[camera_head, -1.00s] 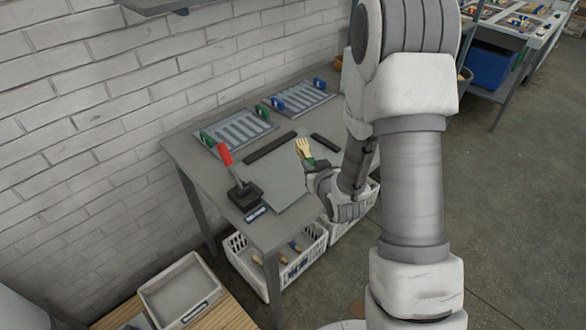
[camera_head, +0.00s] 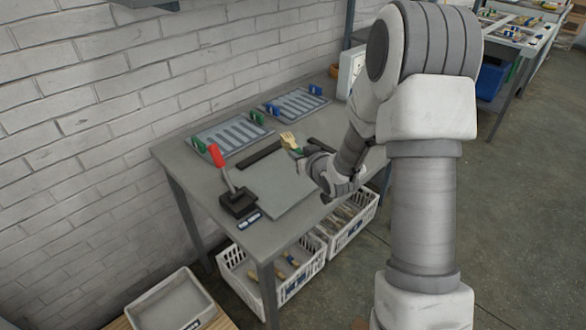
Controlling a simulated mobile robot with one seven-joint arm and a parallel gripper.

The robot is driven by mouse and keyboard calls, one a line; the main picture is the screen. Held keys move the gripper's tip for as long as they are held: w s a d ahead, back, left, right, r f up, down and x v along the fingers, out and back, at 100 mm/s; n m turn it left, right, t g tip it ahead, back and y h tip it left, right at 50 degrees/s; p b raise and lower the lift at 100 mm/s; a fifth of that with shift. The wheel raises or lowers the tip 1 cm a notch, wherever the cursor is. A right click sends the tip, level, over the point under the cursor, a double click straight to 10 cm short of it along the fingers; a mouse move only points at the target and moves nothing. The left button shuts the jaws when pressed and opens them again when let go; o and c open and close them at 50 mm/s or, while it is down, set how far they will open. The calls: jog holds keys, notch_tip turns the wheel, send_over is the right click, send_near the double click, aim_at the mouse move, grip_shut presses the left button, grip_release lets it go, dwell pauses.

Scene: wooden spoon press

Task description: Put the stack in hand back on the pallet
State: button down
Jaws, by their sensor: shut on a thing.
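My gripper (camera_head: 298,152) is over the grey table and shut on a small stack of pale wooden spoons (camera_head: 288,139). Something green shows at the stack's lower part. The fingers are small and partly hidden by the wrist. The stack is held tilted, its pale ends pointing up and left. A slatted wooden surface (camera_head: 226,324), possibly the pallet, shows only in part at the bottom left, far from my gripper. A pale grey tray (camera_head: 168,306) stands on it.
The table (camera_head: 190,165) carries a press with a red handle (camera_head: 216,156), a flat grey plate (camera_head: 285,190) and two slotted jigs (camera_head: 235,136) (camera_head: 297,102). White baskets (camera_head: 262,290) (camera_head: 352,218) stand below it. A brick wall is behind; floor is open at right.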

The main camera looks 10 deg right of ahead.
aim_at(293, 173)
jog(key=shift+w+a+f, duration=0.55)
jog(key=shift+w, duration=0.25)
jog(key=shift+f, duration=0.25)
jog(key=shift+f+b, duration=0.5)
jog(key=shift+f, duration=1.25)
jog(key=shift+f, duration=0.1)
jog(key=shift+f, duration=0.15)
jog(key=c, duration=0.8)
grip_release()
